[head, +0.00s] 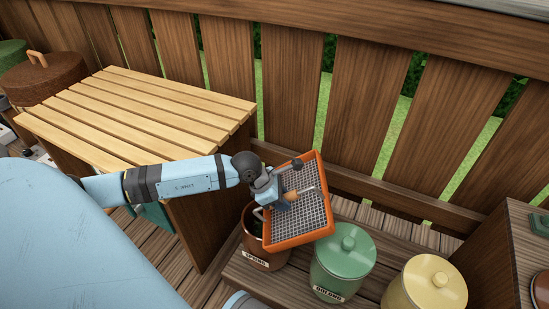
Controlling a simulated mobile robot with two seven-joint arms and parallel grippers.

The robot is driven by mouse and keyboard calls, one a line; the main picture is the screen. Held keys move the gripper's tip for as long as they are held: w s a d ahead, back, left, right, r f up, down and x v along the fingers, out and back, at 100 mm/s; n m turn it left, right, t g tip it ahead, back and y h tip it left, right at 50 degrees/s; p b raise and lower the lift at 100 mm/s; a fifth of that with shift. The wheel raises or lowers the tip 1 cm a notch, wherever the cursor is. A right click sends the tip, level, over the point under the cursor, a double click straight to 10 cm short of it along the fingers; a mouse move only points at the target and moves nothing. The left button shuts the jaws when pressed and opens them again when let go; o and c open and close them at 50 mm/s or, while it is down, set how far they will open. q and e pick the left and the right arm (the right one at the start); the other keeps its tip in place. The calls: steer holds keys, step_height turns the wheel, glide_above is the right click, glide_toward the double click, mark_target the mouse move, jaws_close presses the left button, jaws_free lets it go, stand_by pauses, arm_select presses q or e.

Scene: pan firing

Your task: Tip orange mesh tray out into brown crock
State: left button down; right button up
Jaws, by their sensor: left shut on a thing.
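The orange mesh tray (320,228) is an orange frame around a grey mesh, held tilted in the middle right of the head view. No loose contents show on the part of its mesh that I can see. My left gripper (289,194) is shut on the tray, over its upper half. The brown crock (263,262) stands open on the low wooden shelf, below and left of the tray. The tray's lower left edge overlaps it in the picture and hides part of its mouth. Whether they touch, I cannot tell. My right gripper is out of view.
A lidded green crock (342,262) and a lidded yellow crock (428,285) stand to the right on the low shelf (285,292). A slatted wooden table (140,105) is at the left, with a brown lidded basket (40,78) beyond. A wooden fence closes the back.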

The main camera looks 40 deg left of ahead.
mark_target(300, 192)
arm_select(q)
steer(key=w+d+g+y+p, duration=0.1)
steer(key=w+d+f+g+y+p, duration=0.1)
steer(key=g+y, duration=0.1)
steer(key=w+d+g+y+p, duration=0.1)
steer(key=y+p, duration=0.1)
steer(key=shift+w+d+f, duration=0.15)
steer(key=shift+d+f, duration=0.15)
steer(key=shift+f, duration=0.1)
step_height(300, 192, up, 3)
steer(key=shift+a+r+p, duration=0.1)
steer(key=shift+p, duration=1.05)
steer(key=shift+r+p, duration=0.6)
steer(key=shift+r, duration=0.15)
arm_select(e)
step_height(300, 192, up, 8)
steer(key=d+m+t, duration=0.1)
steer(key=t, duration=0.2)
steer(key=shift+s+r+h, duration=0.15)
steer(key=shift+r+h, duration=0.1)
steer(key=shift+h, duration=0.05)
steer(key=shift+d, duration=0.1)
